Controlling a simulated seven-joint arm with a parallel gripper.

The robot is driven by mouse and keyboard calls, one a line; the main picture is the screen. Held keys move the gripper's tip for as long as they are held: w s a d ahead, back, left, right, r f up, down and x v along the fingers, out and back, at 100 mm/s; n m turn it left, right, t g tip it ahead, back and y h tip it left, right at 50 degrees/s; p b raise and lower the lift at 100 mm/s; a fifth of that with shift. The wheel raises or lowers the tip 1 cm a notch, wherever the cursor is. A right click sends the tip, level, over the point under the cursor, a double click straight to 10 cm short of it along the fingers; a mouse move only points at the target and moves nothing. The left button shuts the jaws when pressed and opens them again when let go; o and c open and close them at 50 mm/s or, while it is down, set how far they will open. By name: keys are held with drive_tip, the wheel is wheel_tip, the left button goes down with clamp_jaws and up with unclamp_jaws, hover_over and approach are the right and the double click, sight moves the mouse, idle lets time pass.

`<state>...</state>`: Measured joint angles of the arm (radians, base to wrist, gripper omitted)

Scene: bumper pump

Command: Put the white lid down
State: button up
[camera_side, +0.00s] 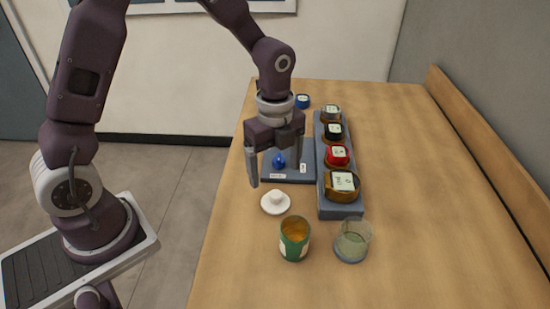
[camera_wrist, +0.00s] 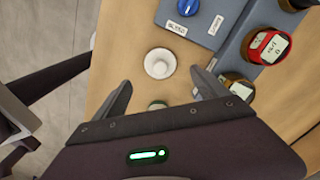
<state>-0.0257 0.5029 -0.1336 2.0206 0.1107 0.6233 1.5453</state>
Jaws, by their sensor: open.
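The white lid (camera_side: 276,202) is a round disc with a knob on top. It lies on the wooden table in front of the blue-grey board, and it also shows in the wrist view (camera_wrist: 160,64). My gripper (camera_side: 276,168) is above the table, just beyond the lid in the side view. Its fingers are spread wide with nothing between them, as the wrist view (camera_wrist: 165,92) also shows. The lid is apart from both fingers in the wrist view. A green can with an orange inside (camera_side: 295,238) stands open nearby.
A clear glass cup (camera_side: 352,241) stands right of the can. The right side of the table is clear.

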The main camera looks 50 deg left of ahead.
drive_tip(key=s+a+r+n+t, duration=0.1)
drive_tip(key=s+r+n, duration=0.35)
drive_tip(key=r, duration=0.25)
drive_tip(key=s+a+r+n+t, duration=0.1)
drive_tip(key=s+r+n+t, duration=0.1)
drive_tip(key=s+r+n, duration=0.45)
drive_tip(key=s+r+n+t, duration=0.2)
drive_tip(key=s+r+n, duration=0.2)
drive_tip(key=s+n, duration=0.4)
drive_tip(key=shift+s+a+n+t, duration=0.2)
drive_tip(key=shift+a+n+t, duration=0.1)
drive_tip(key=shift+n, duration=0.1)
